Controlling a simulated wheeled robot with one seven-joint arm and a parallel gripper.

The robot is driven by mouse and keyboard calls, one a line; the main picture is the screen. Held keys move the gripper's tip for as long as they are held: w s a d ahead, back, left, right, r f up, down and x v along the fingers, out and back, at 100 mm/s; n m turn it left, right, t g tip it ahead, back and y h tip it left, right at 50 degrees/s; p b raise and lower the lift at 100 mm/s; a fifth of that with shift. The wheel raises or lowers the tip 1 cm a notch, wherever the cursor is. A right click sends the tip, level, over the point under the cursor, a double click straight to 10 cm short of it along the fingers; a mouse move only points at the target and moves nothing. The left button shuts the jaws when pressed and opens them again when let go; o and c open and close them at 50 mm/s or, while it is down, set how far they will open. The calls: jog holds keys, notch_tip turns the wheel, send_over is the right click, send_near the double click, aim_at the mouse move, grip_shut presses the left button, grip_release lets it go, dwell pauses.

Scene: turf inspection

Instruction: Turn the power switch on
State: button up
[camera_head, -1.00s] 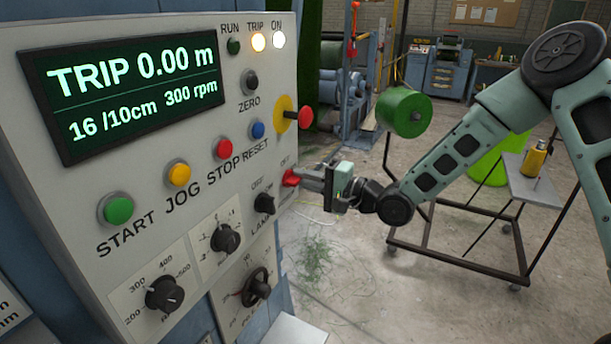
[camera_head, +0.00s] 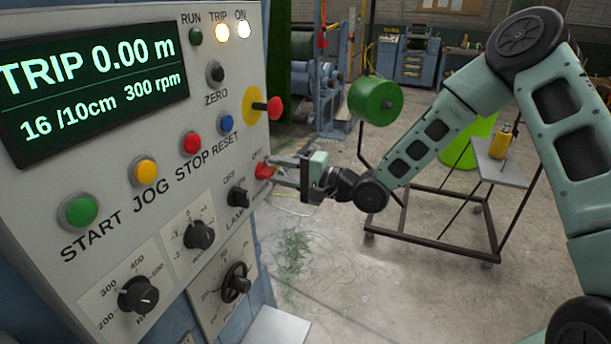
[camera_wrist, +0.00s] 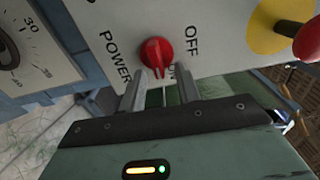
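The power switch is a red rotary knob (camera_head: 264,171) at the lower right of the grey control panel (camera_head: 150,215). In the wrist view the red knob (camera_wrist: 156,54) sits between the labels POWER, OFF and a partly hidden ON. My gripper (camera_head: 279,170) is at the knob, pointing at the panel from the right. In the wrist view its two fingers (camera_wrist: 161,74) are apart, with tips just below the knob and a gap between them. Whether a fingertip touches the knob is unclear.
A red mushroom button (camera_head: 274,108) on a yellow disc juts out just above the power switch. The black lamp knob (camera_head: 238,197) is below left of it. A wheeled frame (camera_head: 420,240) with a green roll (camera_head: 376,101) stands behind my arm. Floor in between is mostly clear.

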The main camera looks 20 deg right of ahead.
jog(key=b+v, duration=0.4)
jog(key=v, duration=1.3)
jog(key=shift+b, duration=0.3)
jog(key=shift+f, duration=0.1)
jog(key=s+a+f+n+g+h+b, duration=0.3)
jog(key=s+a+f+n+g+h, duration=0.15)
jog(key=a+f+n+h, duration=0.45)
jog(key=s+a+n+g+h+b, duration=0.2)
jog(key=s+n+g+h, duration=0.2)
jog(key=s, duration=1.8)
jog(key=n+g, duration=0.2)
jog(key=shift+r+n+h+b, duration=0.3)
jog(key=shift+r+b, duration=0.05)
jog(key=shift+g, duration=0.25)
